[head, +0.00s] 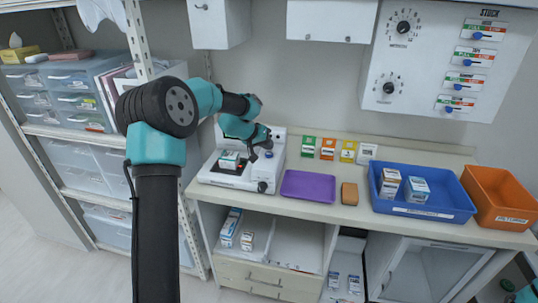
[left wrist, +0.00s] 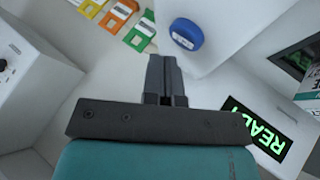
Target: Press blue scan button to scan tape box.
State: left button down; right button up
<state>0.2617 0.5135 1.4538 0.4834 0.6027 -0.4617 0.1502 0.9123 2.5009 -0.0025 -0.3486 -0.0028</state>
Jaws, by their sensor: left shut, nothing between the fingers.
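The white scan machine (head: 222,176) stands at the left end of the counter. The tape box (head: 229,158), white with a teal-green band, sits on its dark plate. The round blue scan button (left wrist: 186,34) is on the white housing in the left wrist view, up and right of my fingertips. My left gripper (left wrist: 164,62) is shut and empty, its fingertips apart from the button in that picture; the depth gap is hard to judge. In the head view my left gripper (head: 254,154) is over the machine, beside the box. A display (left wrist: 258,128) shows green "READY" letters. My right gripper is not in view.
A purple tray (head: 307,198) and a brown block (head: 349,194) lie right of the machine. A blue bin (head: 428,211) with boxes and an orange bin (head: 480,181) stand farther right. Coloured cards (head: 328,148) line the back edge. A control panel (head: 436,77) is on the wall.

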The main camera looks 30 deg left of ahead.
aim_at(268, 153)
pick_arm(q)
jog(key=shift+f, duration=0.15)
jog(key=shift+f, duration=0.3)
jog(key=shift+f, duration=0.4)
dwell(0.8)
jog(key=shift+r, duration=0.85)
jog(key=shift+r, duration=0.1)
jog(key=shift+r, duration=2.4)
